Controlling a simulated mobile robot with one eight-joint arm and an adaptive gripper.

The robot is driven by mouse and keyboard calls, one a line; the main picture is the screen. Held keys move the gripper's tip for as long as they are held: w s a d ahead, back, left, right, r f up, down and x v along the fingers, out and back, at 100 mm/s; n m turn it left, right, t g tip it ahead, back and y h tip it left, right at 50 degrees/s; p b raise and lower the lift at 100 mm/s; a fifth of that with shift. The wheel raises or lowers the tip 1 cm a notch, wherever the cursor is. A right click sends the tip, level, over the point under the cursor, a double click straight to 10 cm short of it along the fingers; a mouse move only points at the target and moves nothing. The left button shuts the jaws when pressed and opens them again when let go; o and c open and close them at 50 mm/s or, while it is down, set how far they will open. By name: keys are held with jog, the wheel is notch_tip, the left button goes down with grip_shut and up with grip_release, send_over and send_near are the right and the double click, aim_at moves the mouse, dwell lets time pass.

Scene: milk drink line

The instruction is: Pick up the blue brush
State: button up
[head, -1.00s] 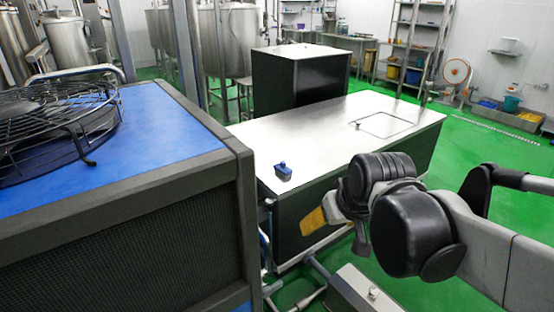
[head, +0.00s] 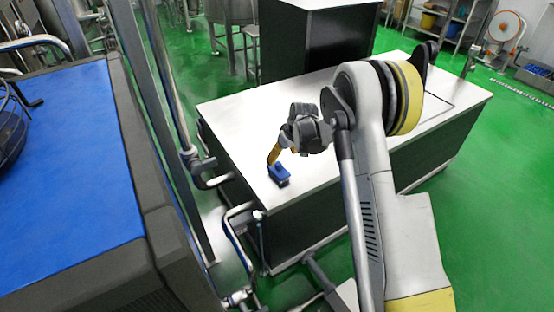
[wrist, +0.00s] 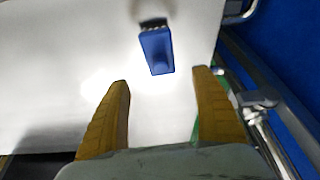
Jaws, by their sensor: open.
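The blue brush (head: 279,174) lies on the white table top (head: 235,113) near its front left corner. It also shows in the wrist view (wrist: 157,52), as a blue block with dark bristles along its far edge. My gripper (head: 271,160) is over the table right by the brush in the head view. In the wrist view its two yellow-brown fingers (wrist: 161,76) are wide apart and empty. The brush lies beyond the fingertips, roughly between their lines. The height of the fingertips above the table is hard to tell.
Metal pipes and rails (head: 205,170) run along the table's left end, close to the brush. A blue-topped machine (head: 75,150) stands at the left. A dark cabinet (head: 318,40) stands behind the table. The table top around the brush is clear.

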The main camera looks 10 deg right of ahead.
aim_at(278, 163)
jog(key=b+x, duration=0.2)
jog(key=x, duration=0.2)
jog(key=shift+a+f, duration=0.15)
jog(key=shift+f, duration=0.3)
jog(key=b+x, duration=0.3)
jog(key=x, duration=0.3)
jog(key=shift+r, duration=0.15)
jog(key=c, duration=1.3)
